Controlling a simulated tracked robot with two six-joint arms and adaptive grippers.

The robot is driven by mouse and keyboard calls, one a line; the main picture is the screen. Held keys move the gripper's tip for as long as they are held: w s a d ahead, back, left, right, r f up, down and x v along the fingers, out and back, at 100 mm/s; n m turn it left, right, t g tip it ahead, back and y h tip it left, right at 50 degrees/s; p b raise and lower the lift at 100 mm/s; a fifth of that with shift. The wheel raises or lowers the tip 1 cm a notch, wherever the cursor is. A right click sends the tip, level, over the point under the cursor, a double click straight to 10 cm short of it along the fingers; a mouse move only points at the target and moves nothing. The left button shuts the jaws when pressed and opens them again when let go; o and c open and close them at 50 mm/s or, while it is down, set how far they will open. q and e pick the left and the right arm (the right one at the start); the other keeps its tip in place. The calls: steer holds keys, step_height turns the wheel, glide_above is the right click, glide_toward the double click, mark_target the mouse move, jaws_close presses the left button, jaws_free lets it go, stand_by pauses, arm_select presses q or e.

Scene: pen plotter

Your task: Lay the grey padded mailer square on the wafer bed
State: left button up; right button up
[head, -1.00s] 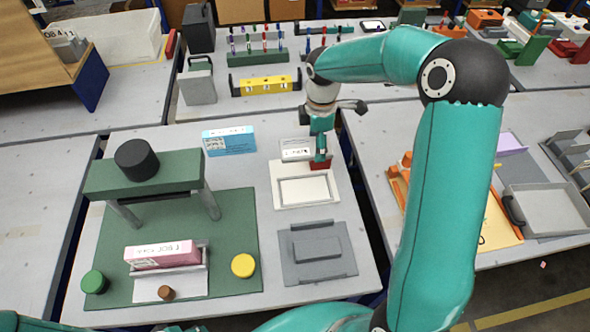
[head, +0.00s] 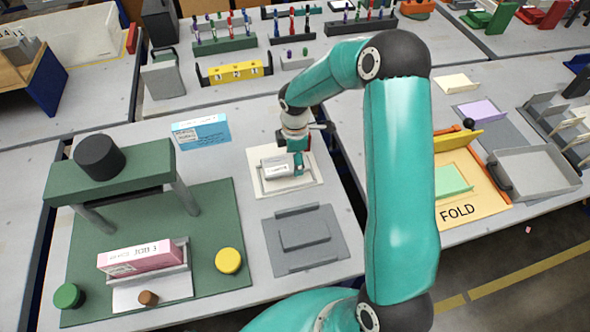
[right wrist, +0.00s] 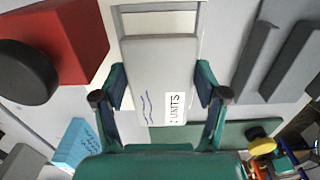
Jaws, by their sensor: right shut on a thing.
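The grey padded mailer (head: 277,167) is a small pale pad with a printed label. In the right wrist view the mailer (right wrist: 160,80) sits between my two fingers, with blue pen lines and a "UNITS" label on it. My right gripper (head: 297,168) is shut on it, at its right end in the head view. The mailer is over the white framed plate, which I take for the wafer bed (head: 291,189). It covers part of the inner frame. I cannot tell whether it touches the plate. My left gripper is not in view.
A grey fixture (head: 305,232) lies just in front of the white plate. A blue box (head: 201,131) stands behind left. A green press (head: 110,180) and a pink box (head: 140,257) are at left. A red block (right wrist: 60,40) shows upper left in the right wrist view.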

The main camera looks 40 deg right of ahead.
step_height(320, 180, down, 4)
steer(key=b, duration=0.2)
steer(key=shift+f+b, duration=0.2)
steer(key=shift+b, duration=0.2)
steer(key=shift+s+r, duration=0.1)
steer(key=shift+r, duration=0.1)
steer(key=shift+f, duration=0.2)
steer(key=o, duration=1)
steer(key=shift+r, duration=0.1)
steer(key=shift+c, duration=0.2)
